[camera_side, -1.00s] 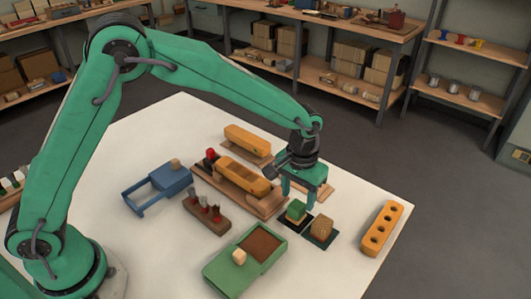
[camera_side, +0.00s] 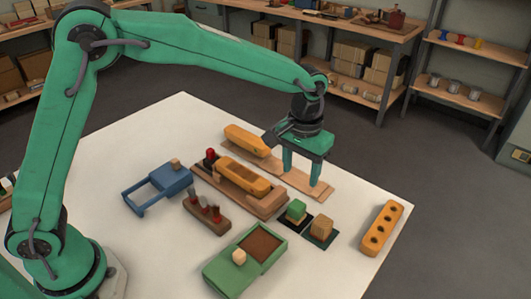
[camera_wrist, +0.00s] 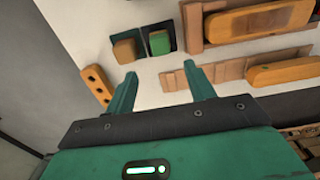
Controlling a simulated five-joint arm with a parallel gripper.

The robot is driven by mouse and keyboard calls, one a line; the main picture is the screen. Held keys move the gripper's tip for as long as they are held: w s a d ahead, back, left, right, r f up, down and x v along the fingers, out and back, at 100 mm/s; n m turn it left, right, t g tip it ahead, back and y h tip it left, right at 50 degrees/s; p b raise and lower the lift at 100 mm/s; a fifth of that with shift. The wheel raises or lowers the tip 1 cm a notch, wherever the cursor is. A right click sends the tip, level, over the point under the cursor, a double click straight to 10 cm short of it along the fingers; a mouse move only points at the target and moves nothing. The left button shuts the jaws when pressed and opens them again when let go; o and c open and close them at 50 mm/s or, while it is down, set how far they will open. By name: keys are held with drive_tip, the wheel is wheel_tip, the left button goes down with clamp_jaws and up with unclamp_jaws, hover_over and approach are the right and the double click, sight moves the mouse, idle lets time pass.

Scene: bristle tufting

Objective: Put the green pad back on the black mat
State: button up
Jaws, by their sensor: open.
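The green pad (camera_side: 297,209) sits on the small black mat (camera_side: 287,222) near the middle right of the white table. It also shows in the wrist view as a green block (camera_wrist: 159,43) on its dark square. Beside it, a tan block (camera_side: 321,226) stands on a dark green mat (camera_side: 311,240). My gripper (camera_side: 301,180) is open and empty, raised above the table behind the pad and apart from it. In the wrist view its two fingers (camera_wrist: 161,75) are spread with nothing between them.
A wooden holder with a yellow-orange brush body (camera_side: 243,175) lies left of my gripper. An orange block with holes (camera_side: 382,228) lies at the right edge. A green box (camera_side: 228,275), a blue frame (camera_side: 160,187) and a brown rack (camera_side: 206,216) occupy the front and left.

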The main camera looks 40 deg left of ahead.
drive_tip(key=s+a+r+t, duration=0.3)
drive_tip(key=s+a+r, duration=0.6)
drive_tip(key=a+r, duration=0.3)
drive_tip(key=s+a+t, duration=0.1)
drive_tip(key=s+a, duration=0.3)
drive_tip(key=s, duration=0.3)
drive_tip(key=s+a+f+t, duration=0.1)
drive_tip(key=s+a, duration=0.4)
drive_tip(key=s, duration=0.2)
drive_tip(key=shift+a+f+t, duration=0.25)
drive_tip(key=shift+f+t, duration=0.05)
